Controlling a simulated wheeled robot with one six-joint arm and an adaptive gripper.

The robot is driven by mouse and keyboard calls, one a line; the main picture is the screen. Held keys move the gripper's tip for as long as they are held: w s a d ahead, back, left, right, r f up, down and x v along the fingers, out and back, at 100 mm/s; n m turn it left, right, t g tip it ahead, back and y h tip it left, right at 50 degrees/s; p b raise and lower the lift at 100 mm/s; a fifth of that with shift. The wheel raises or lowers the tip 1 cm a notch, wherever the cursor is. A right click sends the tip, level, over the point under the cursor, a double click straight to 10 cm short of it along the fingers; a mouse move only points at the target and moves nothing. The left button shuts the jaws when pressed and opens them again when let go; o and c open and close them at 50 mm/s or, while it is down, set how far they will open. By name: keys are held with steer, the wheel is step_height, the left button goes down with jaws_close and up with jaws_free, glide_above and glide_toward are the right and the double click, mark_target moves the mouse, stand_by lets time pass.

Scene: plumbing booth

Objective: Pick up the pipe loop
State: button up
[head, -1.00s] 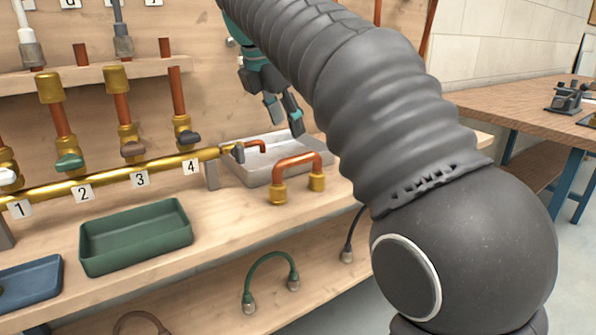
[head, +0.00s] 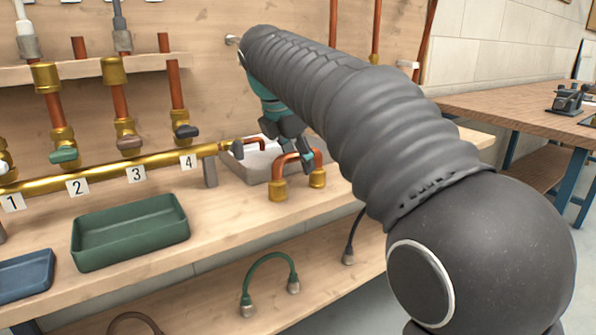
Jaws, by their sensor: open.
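The pipe loop (head: 278,171) is a copper U-shaped pipe with a brass fitting at each end. It stands upright on the wooden bench, right of the grey post under label 4 and in front of the grey tray. My gripper (head: 302,160) is open, pointing down at the loop's top bend. Its dark and teal fingers overlap the right part of the bend in the head view. I cannot tell whether the fingers straddle the pipe or are only in front of or behind it. My arm hides part of the bench to the right.
A grey tray (head: 236,166) lies behind the loop. A brass manifold pipe (head: 108,172) with numbered labels and valves runs to the left. A green tray (head: 130,232) and a blue tray (head: 25,275) sit on the bench. A green hose (head: 268,262) is on the lower shelf.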

jaws_close()
steer(key=shift+r, duration=0.1)
steer(key=shift+r, duration=0.5)
steer(key=r+p, duration=0.1)
steer(key=r, duration=0.2)
steer(key=shift+w+d+r+p, duration=0.1)
steer(key=shift+d+r+p, duration=0.3)
steer(key=w+d+r+p, duration=0.1)
steer(key=d+r, duration=0.9)
steer(key=shift+w+d+r+p, duration=0.15)
steer(key=shift+d+r+p, duration=0.15)
steer(key=shift+d, duration=0.1)
